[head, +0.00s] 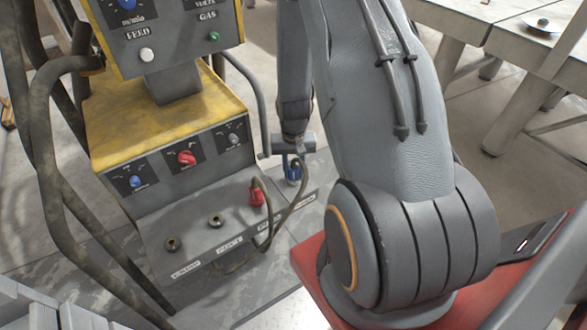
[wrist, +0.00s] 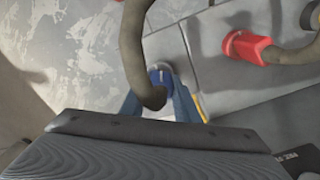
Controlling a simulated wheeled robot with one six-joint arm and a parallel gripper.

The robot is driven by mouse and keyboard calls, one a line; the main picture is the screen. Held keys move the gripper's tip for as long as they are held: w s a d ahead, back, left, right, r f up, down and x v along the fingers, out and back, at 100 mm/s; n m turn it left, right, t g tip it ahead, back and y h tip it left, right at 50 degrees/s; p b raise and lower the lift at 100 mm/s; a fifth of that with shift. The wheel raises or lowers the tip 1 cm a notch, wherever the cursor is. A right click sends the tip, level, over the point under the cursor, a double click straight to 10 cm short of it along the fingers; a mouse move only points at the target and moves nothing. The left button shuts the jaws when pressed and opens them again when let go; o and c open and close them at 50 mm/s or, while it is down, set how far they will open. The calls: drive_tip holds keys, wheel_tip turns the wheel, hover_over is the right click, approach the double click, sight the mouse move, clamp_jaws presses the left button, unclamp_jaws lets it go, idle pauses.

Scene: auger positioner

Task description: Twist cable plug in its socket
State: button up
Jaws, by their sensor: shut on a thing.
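A blue cable plug (wrist: 158,76) with a thick dark cable (wrist: 134,50) sits between the two blue-grey fingers of my gripper (wrist: 160,104) in the wrist view. The fingers are shut on it. In the head view my gripper (head: 292,160) is at the right end of the socket row on the machine's sloped lower panel (head: 190,226), with the blue plug (head: 293,174) at its tip. The plug is at the panel's face. Its socket is hidden, and I cannot tell how far in it is or how it is turned.
A red plug (head: 257,194) with a cable stands in the neighbouring socket; it also shows in the wrist view (wrist: 243,47). Two bare sockets (head: 216,220) lie further left. Above are knobs, including a red knob (head: 187,158). A grey tube rail (head: 248,95) runs close beside my gripper.

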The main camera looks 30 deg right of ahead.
sight(293, 162)
drive_tip(key=shift+n+p, duration=0.3)
drive_tip(key=shift+n, duration=0.8)
drive_tip(key=o, duration=1.2)
drive_tip(key=shift+r, duration=3.95)
drive_tip(key=shift+r, duration=0.1)
